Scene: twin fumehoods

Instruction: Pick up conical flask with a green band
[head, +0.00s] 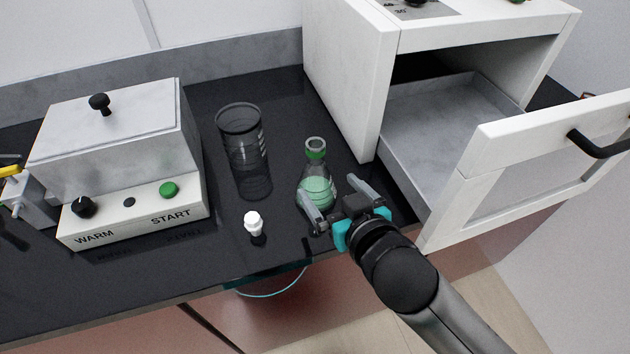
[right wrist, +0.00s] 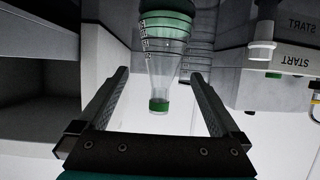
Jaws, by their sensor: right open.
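The conical flask (head: 316,190) stands upright on the dark bench near its front edge, with green liquid inside and a green band (head: 315,151) around its neck. My right gripper (head: 328,187) is open and empty at the flask's near right side. Its left finger overlaps the flask's lower part in the head view; I cannot tell whether they touch. In the right wrist view the flask (right wrist: 165,65) appears upside down between the open fingers (right wrist: 158,73), its green band lower down. My left gripper is not in view.
A tall clear beaker (head: 243,150) stands behind and left of the flask. A small white-capped item (head: 254,222) stands left of it. A white heater box (head: 130,215) is farther left.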

